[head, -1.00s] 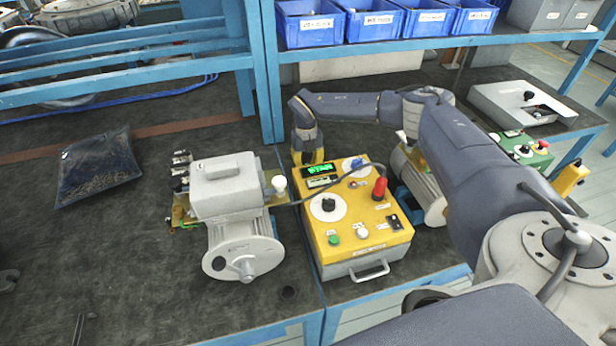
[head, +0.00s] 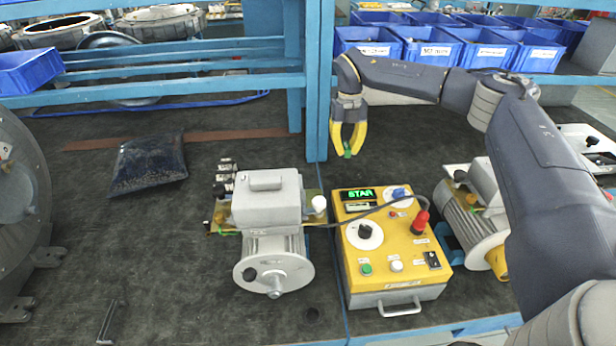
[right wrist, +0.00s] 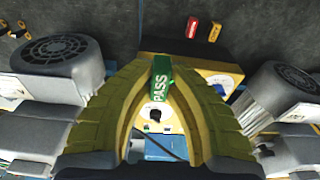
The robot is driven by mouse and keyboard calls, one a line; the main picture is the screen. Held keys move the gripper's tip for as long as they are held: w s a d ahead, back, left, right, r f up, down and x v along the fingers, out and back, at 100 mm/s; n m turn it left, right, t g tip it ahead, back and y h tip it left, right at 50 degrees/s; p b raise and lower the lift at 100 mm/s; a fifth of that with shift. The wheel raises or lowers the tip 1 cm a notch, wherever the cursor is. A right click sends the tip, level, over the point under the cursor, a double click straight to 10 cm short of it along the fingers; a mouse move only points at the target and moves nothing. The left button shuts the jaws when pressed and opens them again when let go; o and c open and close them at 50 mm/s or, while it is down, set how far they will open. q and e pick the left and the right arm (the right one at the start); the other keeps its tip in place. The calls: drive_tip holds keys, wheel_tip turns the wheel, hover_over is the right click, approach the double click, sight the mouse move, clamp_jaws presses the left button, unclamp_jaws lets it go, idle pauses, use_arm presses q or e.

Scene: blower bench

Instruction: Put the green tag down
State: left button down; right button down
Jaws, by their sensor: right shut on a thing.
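My right gripper (head: 348,132) has yellow fingers and points down, just behind the yellow test box (head: 398,268) in the head view. It is shut on the green tag (head: 347,153), which shows small between the fingertips. In the right wrist view, the green tag (right wrist: 160,80) sits between the fingers (right wrist: 160,68), with white "PASS" lettering facing the camera. The tag appears to be held above the bench, but its exact height is hard to tell. My left gripper is out of view.
A red tag-like piece (right wrist: 192,27) and an orange one (right wrist: 214,32) show past the fingertips. Grey blowers stand left (head: 268,205) and right (head: 470,205) of the box. A dark bag (head: 149,164) lies left. A blue post (head: 316,90) stands close to the gripper.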

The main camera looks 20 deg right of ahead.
drive_tip(key=w+a+r+n, duration=0.1)
drive_tip(key=w+a+r, duration=0.2)
drive_tip(key=a+r, duration=0.8)
drive_tip(key=s+a+r+m, duration=0.1)
drive_tip(key=s+a+r, duration=0.55)
drive_tip(key=a, duration=0.25)
wheel_tip(320, 180, down, 19)
drive_tip(key=shift+a+f, duration=0.1)
drive_tip(key=shift+f, duration=0.05)
drive_tip(key=shift+f, duration=0.1)
drive_tip(key=c, duration=1.4)
unclamp_jaws()
drive_tip(key=r, duration=0.4)
drive_tip(key=w+r, duration=0.1)
drive_tip(key=r, duration=0.7)
drive_tip(key=shift+w+d, duration=0.2)
drive_tip(key=shift+w, duration=0.05)
